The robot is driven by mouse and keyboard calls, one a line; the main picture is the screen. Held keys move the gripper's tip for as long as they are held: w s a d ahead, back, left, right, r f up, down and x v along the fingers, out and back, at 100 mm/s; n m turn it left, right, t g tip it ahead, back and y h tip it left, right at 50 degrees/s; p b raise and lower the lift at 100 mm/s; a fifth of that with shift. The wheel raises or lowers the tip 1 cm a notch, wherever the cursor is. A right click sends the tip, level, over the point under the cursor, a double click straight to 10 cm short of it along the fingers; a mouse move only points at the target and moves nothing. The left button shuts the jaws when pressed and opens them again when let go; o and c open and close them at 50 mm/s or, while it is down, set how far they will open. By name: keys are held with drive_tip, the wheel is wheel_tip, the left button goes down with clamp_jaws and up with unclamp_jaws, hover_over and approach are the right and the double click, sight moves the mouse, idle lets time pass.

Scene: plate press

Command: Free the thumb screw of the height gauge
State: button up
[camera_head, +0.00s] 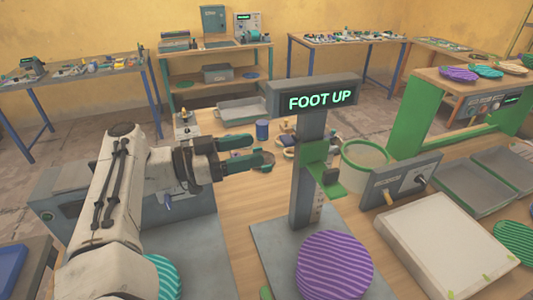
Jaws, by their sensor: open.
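The height gauge is a grey column (309,170) on a flat base plate (262,232), with a display (319,101) reading "FOOT UP" on top. A green slide (315,154) sits partway up the column. A small dark knob (331,177) on the slide's lower right looks like the thumb screw; whether it is tight cannot be seen. A purple striped plate (334,265) is on the base below the slide. My gripper (257,150) is open and empty, left of the column, with its fingers pointing right, apart from the gauge.
A grey box with levers (400,180), a white panel (443,246) and grey trays (463,192) stand to the right. A green-rimmed bin (365,165) is behind the gauge. Small parts and a blue can (262,130) lie behind my gripper. Bare wood shows left of the column.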

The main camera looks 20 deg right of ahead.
drive_tip(key=shift+a+b, duration=0.45)
drive_tip(key=shift+a, duration=1.15)
